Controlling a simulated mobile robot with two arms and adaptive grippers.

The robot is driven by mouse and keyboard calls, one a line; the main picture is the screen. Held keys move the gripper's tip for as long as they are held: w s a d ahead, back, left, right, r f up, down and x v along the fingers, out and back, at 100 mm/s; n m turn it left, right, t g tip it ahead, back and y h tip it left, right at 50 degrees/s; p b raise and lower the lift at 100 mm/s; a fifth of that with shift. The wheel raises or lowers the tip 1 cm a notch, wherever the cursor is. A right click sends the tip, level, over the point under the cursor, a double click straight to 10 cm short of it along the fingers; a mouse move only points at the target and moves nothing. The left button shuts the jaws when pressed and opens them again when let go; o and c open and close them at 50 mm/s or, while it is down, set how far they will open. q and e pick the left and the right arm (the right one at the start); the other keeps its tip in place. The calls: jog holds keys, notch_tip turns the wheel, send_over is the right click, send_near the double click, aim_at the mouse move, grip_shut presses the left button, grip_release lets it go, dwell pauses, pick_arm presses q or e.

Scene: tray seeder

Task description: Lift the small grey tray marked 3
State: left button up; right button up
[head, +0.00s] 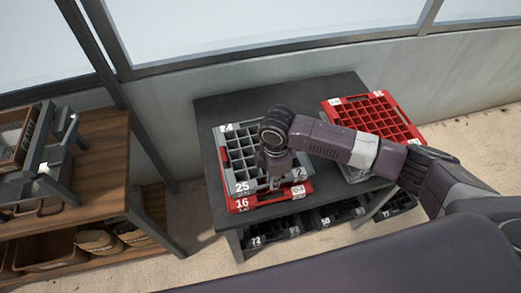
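A grey tray (243,187) with a label that reads 25 lies on a red tray (241,205) marked 16 on the dark table. Small labels at its far left corner and right front are too small to read surely. I cannot make out a 3 on any tray. My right arm reaches across from the right, and my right gripper (275,180) points down over the right part of the grey tray. Its fingertips are small and dark against the tray cells, so I cannot tell if they touch or hold anything. My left gripper is not in view.
Dark crates (272,234) fill the lower shelf. A wooden rack (103,165) stands left. The dark table (232,100) is bare at the back.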

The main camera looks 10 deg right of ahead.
notch_tip(320, 180, down, 2)
grip_shut()
dwell(0.4)
